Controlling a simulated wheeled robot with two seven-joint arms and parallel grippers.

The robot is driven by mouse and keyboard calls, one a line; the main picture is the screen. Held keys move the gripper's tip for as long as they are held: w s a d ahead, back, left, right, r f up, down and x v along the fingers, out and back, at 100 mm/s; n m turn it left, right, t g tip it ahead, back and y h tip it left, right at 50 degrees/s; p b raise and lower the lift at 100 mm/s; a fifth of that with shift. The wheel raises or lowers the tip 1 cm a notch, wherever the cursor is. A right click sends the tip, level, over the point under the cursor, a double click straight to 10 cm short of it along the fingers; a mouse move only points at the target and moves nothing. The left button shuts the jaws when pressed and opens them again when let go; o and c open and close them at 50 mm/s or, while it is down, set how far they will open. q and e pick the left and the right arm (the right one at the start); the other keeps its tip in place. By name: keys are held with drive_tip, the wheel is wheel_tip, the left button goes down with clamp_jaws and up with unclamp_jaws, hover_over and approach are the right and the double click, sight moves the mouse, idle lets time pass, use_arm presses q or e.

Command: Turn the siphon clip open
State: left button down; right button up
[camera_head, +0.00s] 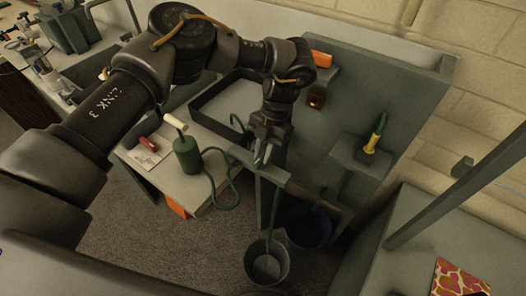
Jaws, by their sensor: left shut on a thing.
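My left gripper (263,152) points down at the edge of a grey ledge (272,172), in front of the dark tray (205,112). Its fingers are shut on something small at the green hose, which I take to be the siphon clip. The fingers hide the clip, so I cannot tell its angle. The green hose (214,193) loops from a green bulb (187,155) on the bench towards the ledge. A green length hangs below the ledge towards the grey bucket (266,264). My right gripper is not in view.
A dark blue bucket (307,229) stands behind the grey one. A yellow and green tool (373,138) stands on a small shelf at the right. A red-handled item (149,144) lies on a white sheet. A patterned sheet (458,280) lies at lower right.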

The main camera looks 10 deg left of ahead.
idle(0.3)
use_arm(q)
drive_tip(key=c, duration=1.3)
unclamp_jaws()
drive_tip(key=shift+r, duration=0.1)
drive_tip(key=shift+w+d+r, duration=0.1)
drive_tip(key=shift+w+r, duration=0.15)
drive_tip(key=shift+r, duration=0.05)
drive_tip(key=b+v, duration=0.1)
drive_tip(key=v, duration=0.5)
drive_tip(key=shift+r, duration=0.35)
